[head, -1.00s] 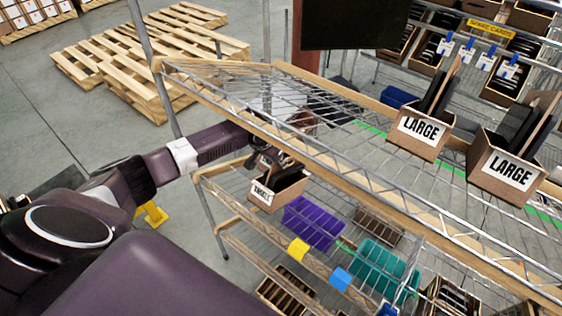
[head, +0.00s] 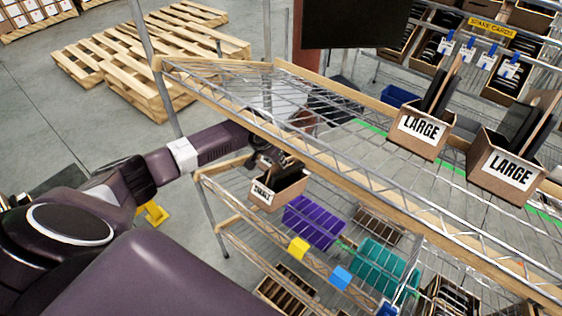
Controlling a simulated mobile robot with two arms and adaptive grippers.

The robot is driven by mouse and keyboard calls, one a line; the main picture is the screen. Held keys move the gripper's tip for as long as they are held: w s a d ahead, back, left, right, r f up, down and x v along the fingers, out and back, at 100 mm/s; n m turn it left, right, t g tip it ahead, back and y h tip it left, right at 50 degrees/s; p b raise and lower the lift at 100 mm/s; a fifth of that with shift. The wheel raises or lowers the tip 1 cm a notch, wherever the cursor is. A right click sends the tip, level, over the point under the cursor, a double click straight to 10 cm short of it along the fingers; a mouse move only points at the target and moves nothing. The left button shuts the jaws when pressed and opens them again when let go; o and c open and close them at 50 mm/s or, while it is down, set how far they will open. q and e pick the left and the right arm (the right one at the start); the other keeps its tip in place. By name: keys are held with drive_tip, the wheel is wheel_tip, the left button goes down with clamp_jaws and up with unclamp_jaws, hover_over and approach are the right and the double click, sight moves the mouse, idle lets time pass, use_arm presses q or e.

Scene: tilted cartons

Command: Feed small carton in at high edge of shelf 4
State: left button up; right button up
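A small open carton (head: 274,193) with a white label sits at the left end of the shelf (head: 212,176) below the top one, tilted in the picture. Its label print is too small to read surely. My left gripper (head: 276,162) is at the carton's upper rear edge, under the top wire shelf. Its fingers are dark and partly hidden by the wires and the carton, so I cannot tell whether they grip it. My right gripper is not in view.
Two LARGE cartons (head: 420,133) stand on the top wire shelf (head: 330,165), whose wooden rail lies above my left gripper. A purple bin (head: 313,222) and a teal bin (head: 378,262) are lower down. Pallets (head: 145,60) lie on the floor behind.

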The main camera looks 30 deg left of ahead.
use_arm(q)
drive_tip(key=o, duration=0.5)
drive_tip(key=shift+s+f, duration=0.1)
drive_tip(key=shift+s, duration=0.05)
drive_tip(key=shift+s+r, duration=0.1)
drive_tip(key=shift+r, duration=0.35)
drive_tip(key=v, duration=0.4)
drive_tip(key=shift+s+r, duration=0.15)
drive_tip(key=shift+r, duration=0.2)
drive_tip(key=shift+s+a+f, duration=0.1)
drive_tip(key=shift+s+a, duration=0.15)
drive_tip(key=shift+s, duration=1.7)
drive_tip(key=shift+s+a+f, duration=0.1)
drive_tip(key=shift+s+a, duration=0.15)
drive_tip(key=shift+s, duration=1.65)
drive_tip(key=shift+s+a, duration=0.25)
drive_tip(key=shift+s, duration=1.7)
